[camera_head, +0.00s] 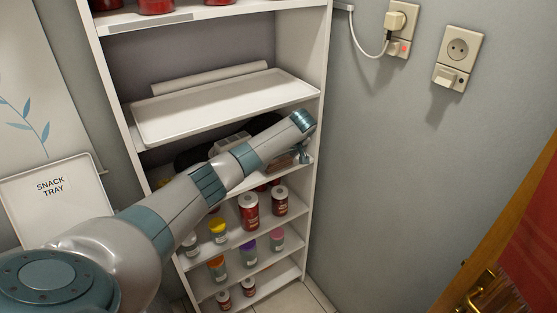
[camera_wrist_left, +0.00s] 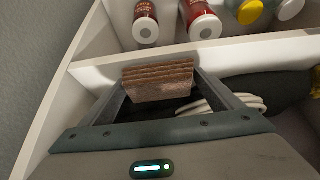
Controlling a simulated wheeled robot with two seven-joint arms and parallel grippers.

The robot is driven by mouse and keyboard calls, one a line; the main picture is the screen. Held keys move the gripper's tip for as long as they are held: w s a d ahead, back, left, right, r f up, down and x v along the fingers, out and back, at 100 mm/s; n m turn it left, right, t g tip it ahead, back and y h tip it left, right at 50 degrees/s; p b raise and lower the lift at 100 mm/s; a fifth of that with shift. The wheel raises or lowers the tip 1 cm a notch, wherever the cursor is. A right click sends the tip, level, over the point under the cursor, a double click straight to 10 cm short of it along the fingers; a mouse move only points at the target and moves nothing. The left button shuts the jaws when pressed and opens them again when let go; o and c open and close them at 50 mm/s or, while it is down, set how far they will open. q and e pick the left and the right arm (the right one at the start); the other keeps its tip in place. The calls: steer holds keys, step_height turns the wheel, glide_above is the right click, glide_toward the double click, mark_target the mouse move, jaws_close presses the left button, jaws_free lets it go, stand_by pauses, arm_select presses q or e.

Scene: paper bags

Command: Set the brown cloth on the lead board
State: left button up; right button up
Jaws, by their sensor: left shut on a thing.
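The brown cloth (camera_wrist_left: 158,82), a folded stack, sits between the fingers of my left gripper (camera_wrist_left: 160,85), which is shut on it in the left wrist view. In the head view my left gripper (camera_head: 301,153) reaches into the middle compartment of the white shelf unit, near its right side, and a brown patch of the cloth (camera_head: 282,162) shows there. A white coiled lead (camera_wrist_left: 215,104) lies beside the cloth on a shelf board (camera_head: 262,183). I cannot tell whether the cloth touches this board. My right gripper is out of view.
A white tray (camera_head: 215,108) rests on the board above my arm. Red-labelled jars (camera_head: 248,211) and smaller jars stand on lower boards. A dark object (camera_wrist_left: 280,90) lies near the lead. The shelf's right side wall (camera_head: 314,100) is close to the gripper.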

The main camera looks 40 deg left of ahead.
arm_select(q)
steer(key=shift+s+f, duration=0.1)
steer(key=shift+f, duration=0.3)
steer(key=shift+s+d+f, duration=0.1)
steer(key=shift+d+f, duration=0.05)
steer(key=o, duration=0.6)
steer(key=shift+o, duration=1.2)
steer(key=shift+f, duration=0.25)
steer(key=shift+r, duration=0.45)
steer(key=b+v, duration=0.2)
steer(key=v, duration=1)
steer(key=shift+r+b, duration=0.35)
steer(key=shift+r, duration=0.05)
